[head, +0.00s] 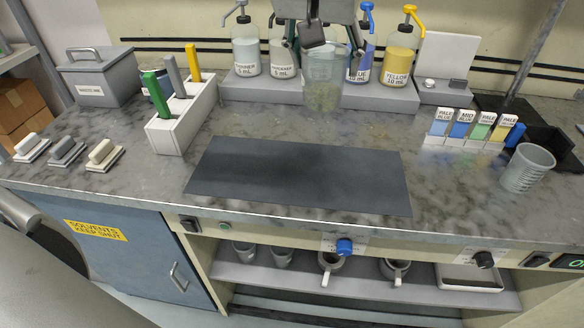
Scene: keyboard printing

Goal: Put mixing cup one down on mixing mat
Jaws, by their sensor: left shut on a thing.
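A translucent mixing cup (323,75) is at the back centre, in front of the pump bottles, with some pale yellowish-green contents near its bottom. My left gripper (321,42) is shut on this cup near its rim and hides part of the top. The cup looks upright; I cannot tell whether its base touches the grey shelf behind it or hangs clear. The dark mixing mat (300,178) lies flat and empty at the middle of the counter, nearer to me than the cup. A second translucent cup (527,167) stands on the counter at the right. My right gripper is not in view.
Pump bottles, including a yellow one (398,58), stand on the grey shelf (378,97) at the back. A white rack (183,116) with coloured handles is left of the mat. Small colour-labelled holders (462,128) stand at right. Counter around the mat is clear.

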